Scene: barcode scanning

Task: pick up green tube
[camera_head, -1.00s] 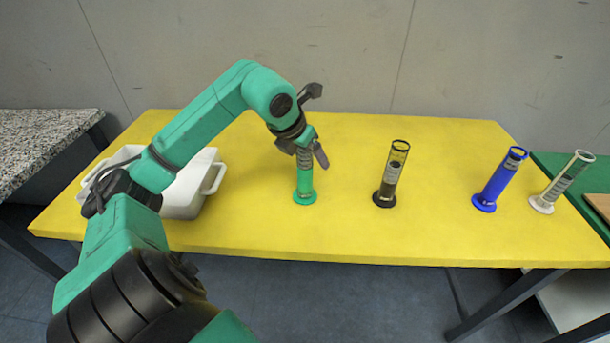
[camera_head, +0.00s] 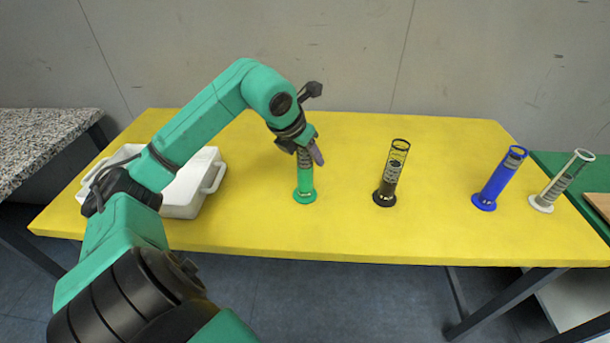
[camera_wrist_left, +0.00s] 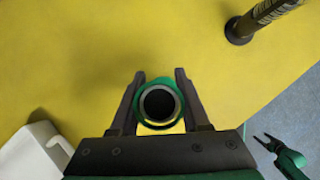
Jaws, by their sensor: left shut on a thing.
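The green tube (camera_head: 305,182) stands upright on the yellow table, its round base on the tabletop. My left gripper (camera_head: 309,152) is at its upper part and shut on it; the tube's top is partly hidden by the gripper in the head view. In the left wrist view I look down at the tube's round open mouth (camera_wrist_left: 160,103), which sits between the two dark fingers of the left gripper (camera_wrist_left: 158,100). My right gripper (camera_wrist_left: 267,143) shows small at the lower right of the left wrist view, with its fingers spread apart and empty.
A white bin (camera_head: 205,190) stands left on the yellow table (camera_head: 340,235), behind my left arm. A black tube (camera_head: 390,178), a blue tube (camera_head: 498,182) and a white tube (camera_head: 560,183) stand to the right. The table between the green and black tubes is clear.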

